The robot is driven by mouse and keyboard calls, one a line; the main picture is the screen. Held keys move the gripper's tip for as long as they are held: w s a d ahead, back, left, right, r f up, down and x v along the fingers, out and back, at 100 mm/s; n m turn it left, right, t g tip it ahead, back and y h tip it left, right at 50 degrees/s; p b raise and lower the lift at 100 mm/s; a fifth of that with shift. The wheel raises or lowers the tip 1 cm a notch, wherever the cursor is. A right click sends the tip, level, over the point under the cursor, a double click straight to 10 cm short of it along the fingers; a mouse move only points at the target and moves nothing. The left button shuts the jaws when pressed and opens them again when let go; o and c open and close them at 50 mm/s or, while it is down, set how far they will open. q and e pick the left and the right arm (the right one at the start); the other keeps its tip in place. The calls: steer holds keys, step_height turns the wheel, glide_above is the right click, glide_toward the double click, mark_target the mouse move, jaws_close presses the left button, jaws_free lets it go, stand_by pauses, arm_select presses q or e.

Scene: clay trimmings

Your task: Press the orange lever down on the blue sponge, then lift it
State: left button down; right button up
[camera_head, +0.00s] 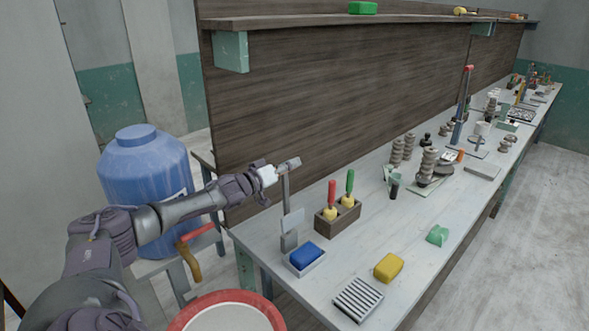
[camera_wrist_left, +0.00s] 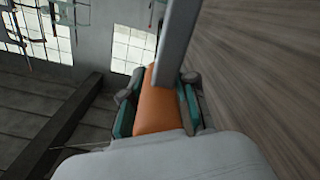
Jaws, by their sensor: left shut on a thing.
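The blue sponge (camera_head: 305,256) sits in a small white tray (camera_head: 300,272) at the near left end of the bench. A grey upright post with a pale plate (camera_head: 291,222) stands right behind it, the plate raised above the sponge. My left gripper (camera_head: 272,174) is at the top of this post, shut on the lever's handle. In the left wrist view the orange lever (camera_wrist_left: 160,105) lies between the two finger pads (camera_wrist_left: 158,108), with a grey bar running up from its end. In the head view the gripper hides the orange part. My right gripper is not in view.
A wooden block (camera_head: 337,216) with red- and green-handled tools stands right of the post. A yellow sponge (camera_head: 388,267), a ribbed dish (camera_head: 357,299) and a green piece (camera_head: 437,235) lie nearer the front. A blue barrel (camera_head: 145,175) and a red-rimmed bucket (camera_head: 182,322) stand off the bench.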

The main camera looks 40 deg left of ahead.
arm_select(q)
steer(key=shift+a+f, duration=0.15)
steer(key=shift+a, duration=0.35)
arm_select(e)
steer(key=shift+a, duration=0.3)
arm_select(q)
steer(key=c, duration=1.2)
jaws_free()
steer(key=o, duration=0.3)
steer(key=shift+w+a+f, duration=0.1)
steer(key=shift+a, duration=0.05)
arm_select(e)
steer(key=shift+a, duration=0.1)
arm_select(q)
steer(key=shift+r, duration=0.5)
step_height(320, 180, up, 9)
